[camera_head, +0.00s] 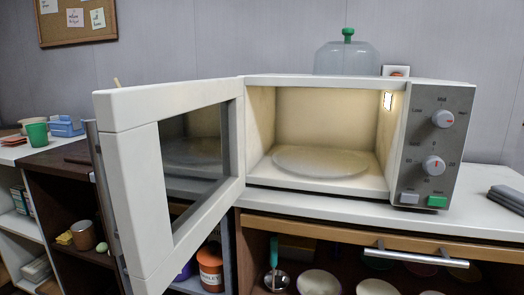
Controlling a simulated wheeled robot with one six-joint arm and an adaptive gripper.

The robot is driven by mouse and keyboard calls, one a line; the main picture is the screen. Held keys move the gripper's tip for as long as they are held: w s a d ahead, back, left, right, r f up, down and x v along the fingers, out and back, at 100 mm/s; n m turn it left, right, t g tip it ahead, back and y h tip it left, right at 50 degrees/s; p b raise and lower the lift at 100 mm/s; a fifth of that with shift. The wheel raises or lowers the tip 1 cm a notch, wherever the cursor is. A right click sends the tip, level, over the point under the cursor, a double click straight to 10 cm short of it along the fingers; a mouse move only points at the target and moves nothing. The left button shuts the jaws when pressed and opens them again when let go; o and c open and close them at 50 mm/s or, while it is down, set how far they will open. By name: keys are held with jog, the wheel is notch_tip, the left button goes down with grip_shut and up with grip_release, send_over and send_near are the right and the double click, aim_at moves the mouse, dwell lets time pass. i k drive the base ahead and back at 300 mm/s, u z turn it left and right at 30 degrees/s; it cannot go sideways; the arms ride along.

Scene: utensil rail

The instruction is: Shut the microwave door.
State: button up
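The white microwave (258,84) stands on the counter with its lit cavity facing me. A round turntable plate (320,161) lies inside, and I see nothing on it. The microwave door (140,160) is wide open, hinged at the left side of the cavity and swung out toward me and to the left. It has a dark window framed in white. A grey bar handle (103,190) shows along the door's far left edge. The control panel (437,140) with two knobs is on the right. My gripper is not in view.
A glass dome with a green knob (347,58) shows behind the microwave top. The white counter (470,215) extends right, with a dark folded item (507,198) on it. Below are a drawer handle (415,257) and open shelves with dishes. A green cup (37,134) stands far left.

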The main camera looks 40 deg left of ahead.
aim_at(163, 186)
jog(key=z, duration=1.4)
jog(key=k, duration=1.55)
jog(key=u, duration=2.05)
jog(key=i, duration=0.45)
jog(key=u, duration=0.05)
